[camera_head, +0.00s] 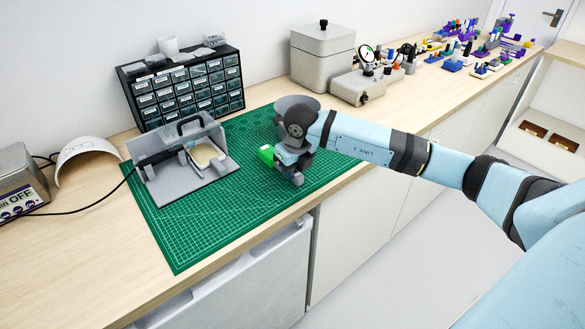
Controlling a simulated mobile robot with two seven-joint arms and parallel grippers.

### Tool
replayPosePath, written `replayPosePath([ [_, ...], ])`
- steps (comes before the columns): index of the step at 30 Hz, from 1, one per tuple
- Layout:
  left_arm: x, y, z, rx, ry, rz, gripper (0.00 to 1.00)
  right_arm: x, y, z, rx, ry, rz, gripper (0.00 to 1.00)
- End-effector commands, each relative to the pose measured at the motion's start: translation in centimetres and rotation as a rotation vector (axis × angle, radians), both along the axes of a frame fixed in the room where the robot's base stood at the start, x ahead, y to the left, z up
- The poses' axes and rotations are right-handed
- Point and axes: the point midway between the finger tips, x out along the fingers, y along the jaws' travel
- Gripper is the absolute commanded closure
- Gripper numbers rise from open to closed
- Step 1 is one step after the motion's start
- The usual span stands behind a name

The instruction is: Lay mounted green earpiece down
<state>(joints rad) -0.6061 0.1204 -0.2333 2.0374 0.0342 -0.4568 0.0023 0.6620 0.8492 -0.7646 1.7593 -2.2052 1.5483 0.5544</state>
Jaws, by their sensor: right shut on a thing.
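A bright green earpiece (266,154) shows at the left side of my right gripper (283,166). My right gripper is shut on it, over the right part of the green cutting mat (190,234). Only a small part of the earpiece shows; the gripper hides the rest. I cannot tell whether it touches the mat. A grey round-topped thing (290,101) stands behind my right wrist, partly hidden. My left gripper is not in view.
A grey holder (213,186) with a black-handled tool stands on the mat's left. A drawer cabinet (186,88) stands behind it. A grey box (322,58) and dial gauge stand at the back right. The mat's front part is clear.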

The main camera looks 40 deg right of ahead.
Motion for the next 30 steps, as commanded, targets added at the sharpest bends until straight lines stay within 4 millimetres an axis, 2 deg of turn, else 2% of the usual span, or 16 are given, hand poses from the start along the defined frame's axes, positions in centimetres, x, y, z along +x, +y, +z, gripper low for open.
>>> replayPosePath([
  [13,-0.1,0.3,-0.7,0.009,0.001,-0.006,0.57,0.0,0.0,-0.7,0.0,-0.001,0.0,0.98],
  [14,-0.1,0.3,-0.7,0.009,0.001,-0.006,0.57,0.0,0.0,-0.6,0.0,-0.001,0.0,0.68],
  [17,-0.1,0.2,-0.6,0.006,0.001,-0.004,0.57,0.0,0.0,-0.6,0.0,-0.001,0.0,0.45],
  [26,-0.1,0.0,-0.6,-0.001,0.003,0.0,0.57,0.0,0.0,-0.7,0.0,0.0,0.0,0.45],
  [30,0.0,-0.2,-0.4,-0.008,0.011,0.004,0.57,-0.1,0.0,0.6,0.0,-0.003,0.0,0.45],
])
